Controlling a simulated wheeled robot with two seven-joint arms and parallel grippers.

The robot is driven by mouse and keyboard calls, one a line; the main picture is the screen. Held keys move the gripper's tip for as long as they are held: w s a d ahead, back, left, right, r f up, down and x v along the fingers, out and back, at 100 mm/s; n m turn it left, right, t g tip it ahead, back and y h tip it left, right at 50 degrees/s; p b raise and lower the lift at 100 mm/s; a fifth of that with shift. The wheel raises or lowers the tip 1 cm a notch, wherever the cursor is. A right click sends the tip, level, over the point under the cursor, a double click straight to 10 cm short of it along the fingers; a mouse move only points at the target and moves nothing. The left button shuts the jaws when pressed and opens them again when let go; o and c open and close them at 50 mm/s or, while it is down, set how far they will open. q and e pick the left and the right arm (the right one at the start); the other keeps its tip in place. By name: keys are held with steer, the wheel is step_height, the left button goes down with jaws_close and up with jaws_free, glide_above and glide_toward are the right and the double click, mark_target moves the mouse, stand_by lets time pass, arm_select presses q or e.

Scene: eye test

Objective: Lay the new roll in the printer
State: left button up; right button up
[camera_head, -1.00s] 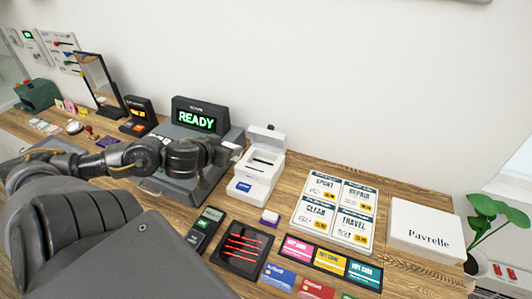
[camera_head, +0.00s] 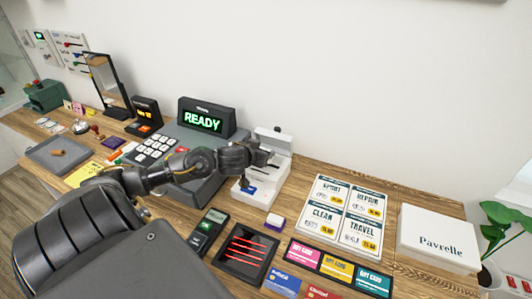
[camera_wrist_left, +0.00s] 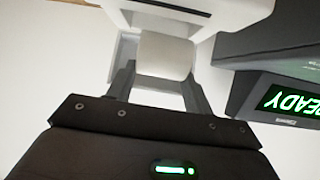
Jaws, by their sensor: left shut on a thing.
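The white printer (camera_head: 262,192) stands on the counter right of the cash register, its lid (camera_head: 271,136) raised. My left gripper (camera_head: 263,158) is over the printer's open top. In the left wrist view the gripper (camera_wrist_left: 160,88) is shut on the white paper roll (camera_wrist_left: 165,54), which sits between its two fingers. White printer parts (camera_wrist_left: 200,12) show just beyond the roll. In the head view I cannot make out the roll against the white printer, and cannot tell whether it touches the bay. My right gripper is not in view.
The register with its READY display (camera_head: 206,117) stands close left of the printer. A small white-and-purple block (camera_head: 274,221), a card terminal (camera_head: 206,232) and a black tray of red pens (camera_head: 246,249) lie in front. Price cards (camera_head: 345,215) and a white box (camera_head: 438,238) are right.

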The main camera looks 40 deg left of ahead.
arm_select(q)
steer(key=shift+w+f, duration=0.65)
steer(key=shift+f, duration=0.1)
steer(key=f, duration=0.3)
steer(key=shift+w+d+f, duration=0.1)
steer(key=shift+w, duration=0.3)
steer(key=shift+f, duration=0.35)
steer(key=shift+b, duration=0.3)
steer(key=o, duration=0.9)
steer(key=shift+f, duration=0.15)
